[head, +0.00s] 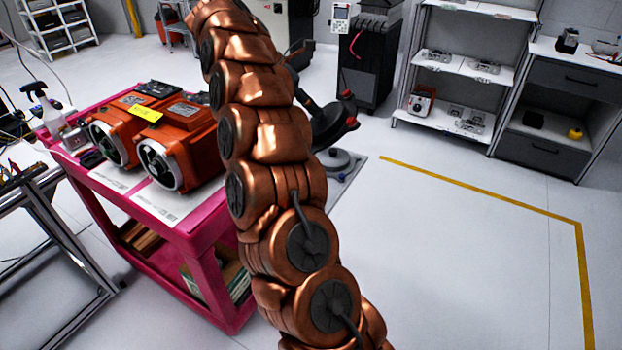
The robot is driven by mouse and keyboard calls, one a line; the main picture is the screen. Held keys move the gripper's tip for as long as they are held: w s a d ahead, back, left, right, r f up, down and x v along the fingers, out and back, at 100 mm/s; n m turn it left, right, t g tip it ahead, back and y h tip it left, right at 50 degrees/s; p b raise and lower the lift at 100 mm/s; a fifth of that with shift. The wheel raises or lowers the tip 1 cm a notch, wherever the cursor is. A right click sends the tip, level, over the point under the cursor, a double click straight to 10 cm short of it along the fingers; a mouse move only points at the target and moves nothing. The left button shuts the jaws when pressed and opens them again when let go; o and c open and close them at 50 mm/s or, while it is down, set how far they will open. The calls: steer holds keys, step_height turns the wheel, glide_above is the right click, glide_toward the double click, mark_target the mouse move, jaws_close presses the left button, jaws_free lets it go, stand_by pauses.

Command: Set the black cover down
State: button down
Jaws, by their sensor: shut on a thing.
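My copper-coloured segmented arm fills the middle of the head view from bottom to top. My gripper (345,108), dark with small red parts, shows just right of the arm and is partly hidden by it. It is shut on a dark rounded piece, which looks like the black cover (328,126). The cover is held to the right of the pink cart (208,232), above or in front of a grey round piece (337,158) on a flat plate. I cannot tell whether it touches anything below.
Two orange motors (180,148) with round open ends stand on the cart, with a spray bottle (45,108) at its left. A metal frame (62,215) stands at left. Shelves (470,68) and a dark drawer cabinet (555,88) stand at the back right. The right floor is clear, with yellow lines.

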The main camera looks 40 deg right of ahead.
mark_target(320, 122)
steer(key=shift+s+d+f+m+y, duration=0.15)
steer(key=shift+s+f+m+y, duration=0.2)
steer(key=shift+s, duration=0.2)
steer(key=shift+s+f, duration=0.1)
steer(key=shift+m, duration=0.25)
steer(key=shift+s+f+m+y, duration=0.3)
steer(key=shift+s+f+y, duration=0.05)
steer(key=shift+s+y, duration=0.1)
steer(key=shift+s+f, duration=0.1)
steer(key=shift+f, duration=0.15)
steer(key=shift+s+d+f+m+y, duration=0.1)
steer(key=shift+s+f+m+y, duration=0.1)
steer(key=shift+f+m+y, duration=0.1)
steer(key=shift+s+f+m+t+y, duration=0.2)
steer(key=shift+s+f+m+y, duration=0.15)
steer(key=shift+f, duration=0.25)
steer(key=shift+s+f+m+t+y, duration=0.25)
steer(key=shift+s+f+m, duration=0.1)
steer(key=shift+f, duration=0.2)
steer(key=shift+s+a+f+m+t+y, duration=0.15)
steer(key=shift+f+m+t+y, duration=0.05)
steer(key=shift+f+m, duration=0.15)
steer(key=shift+s+a+f+m+t+y, duration=0.15)
steer(key=shift+f+m+y, duration=0.1)
steer(key=shift+f, duration=0.1)
